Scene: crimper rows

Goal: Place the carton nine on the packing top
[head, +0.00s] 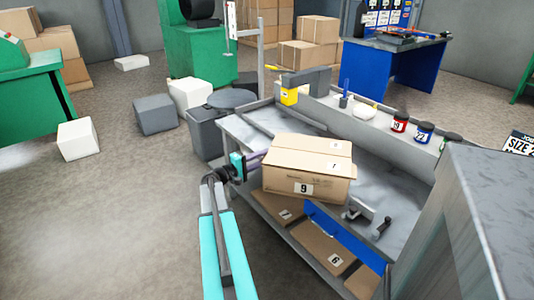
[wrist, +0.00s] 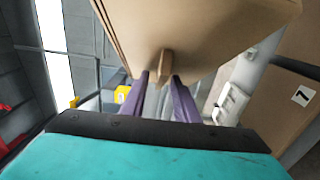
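Carton nine (head: 302,170) is a brown box with a white 9 label on its front. In the head view it is over the front part of the grey packing top (head: 395,182), with its near lower edge past the top's front edge. I cannot tell whether it touches the top. My gripper (head: 248,163) is at the carton's left side. In the wrist view its purple fingers (wrist: 161,80) are on both sides of a small tab on the carton (wrist: 200,30) and hold it; the contact is partly hard to see.
Brown cartons, one labelled 7 (head: 285,213) and one labelled 6 (head: 333,260), lie on the lower shelf. A clamp-like fitting (head: 357,209) is on the top, right of the carton. Jars (head: 400,122) line the back ledge. A grey cabinet (head: 480,215) blocks the right; a bin (head: 206,133) is left.

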